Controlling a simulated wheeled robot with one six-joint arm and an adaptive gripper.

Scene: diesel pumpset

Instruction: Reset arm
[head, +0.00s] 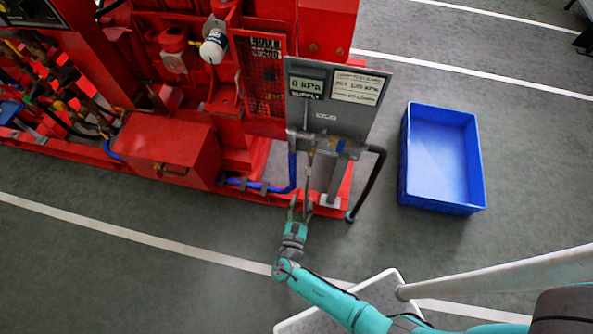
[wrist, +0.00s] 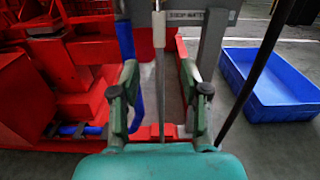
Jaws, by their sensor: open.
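My teal arm reaches from the lower right in the head view. My gripper (head: 300,205) is in front of the red pumpset's lower frame, below the grey supply panel (head: 338,100). In the wrist view my gripper (wrist: 164,95) is open, with its two green fingers apart. A thin grey upright rod (wrist: 159,70) shows between the fingers in that view. I cannot tell whether it lies between them or behind them, and I see no finger touching it. The panel display reads 0 kPa.
The red pumpset (head: 170,145) fills the upper left. A black hose (head: 372,180) hangs right of the panel, and a blue hose (head: 265,187) runs left of it. An empty blue crate (head: 404,165) stands on the floor at right. The floor at lower left is clear.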

